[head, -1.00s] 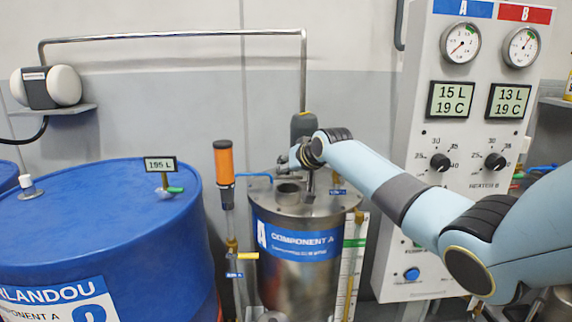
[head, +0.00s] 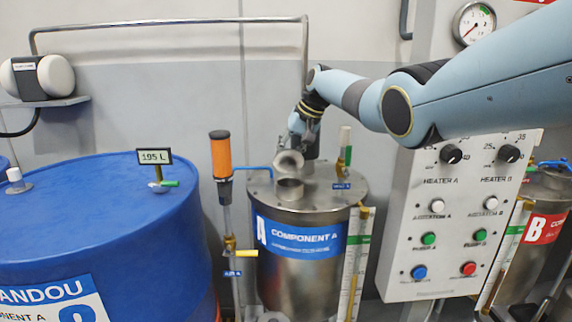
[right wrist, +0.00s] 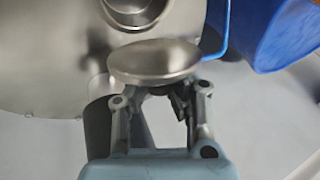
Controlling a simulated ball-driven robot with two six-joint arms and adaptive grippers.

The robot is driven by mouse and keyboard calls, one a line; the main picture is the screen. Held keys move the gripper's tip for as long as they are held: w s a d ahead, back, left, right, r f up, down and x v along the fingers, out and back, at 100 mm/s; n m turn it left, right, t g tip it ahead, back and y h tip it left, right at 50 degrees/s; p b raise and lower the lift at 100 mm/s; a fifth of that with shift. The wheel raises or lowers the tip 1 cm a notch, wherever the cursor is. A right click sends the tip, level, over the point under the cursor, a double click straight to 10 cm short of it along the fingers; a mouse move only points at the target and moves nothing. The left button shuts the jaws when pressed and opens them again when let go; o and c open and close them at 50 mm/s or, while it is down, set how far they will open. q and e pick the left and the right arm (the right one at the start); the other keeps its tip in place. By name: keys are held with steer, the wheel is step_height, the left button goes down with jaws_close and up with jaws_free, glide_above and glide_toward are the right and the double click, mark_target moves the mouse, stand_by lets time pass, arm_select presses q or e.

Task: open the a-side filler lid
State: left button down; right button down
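The A-side tank (head: 300,265) is a steel drum with a blue COMPONENT A label. Its filler neck (head: 290,189) stands open on top; its round mouth also shows in the right wrist view (right wrist: 137,12). The round steel filler lid (head: 289,161) is tilted up behind the neck, clear of the mouth; it also shows in the right wrist view (right wrist: 155,60). My right gripper (head: 298,134) is just behind and above the lid. In the right wrist view its fingers (right wrist: 162,105) are apart, close to the lid; contact is unclear. My left gripper is not in view.
A valve with a white top (head: 345,148) rises beside the right arm. An orange-handled tool (head: 221,158) and a blue pipe (head: 253,168) stand left of the lid. A blue barrel (head: 100,225) is at the left, a control panel (head: 450,230) at the right.

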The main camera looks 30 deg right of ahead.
steer(key=shift+w+d+r+b, duration=0.35)
steer(key=shift+d+r+b, duration=0.1)
steer(key=shift+b, duration=0.25)
steer(key=shift+w+g, duration=0.1)
steer(key=shift+g, duration=0.2)
steer(key=shift+r, duration=0.1)
steer(key=c, duration=1.4)
jaws_free()
steer(key=shift+s+d, duration=0.2)
steer(key=shift+s, duration=0.05)
steer(key=shift+o, duration=1.2)
steer(key=shift+y, duration=0.3)
steer(key=shift+a+f, duration=0.2)
steer(key=shift+f, duration=0.05)
steer(key=shift+r, duration=0.1)
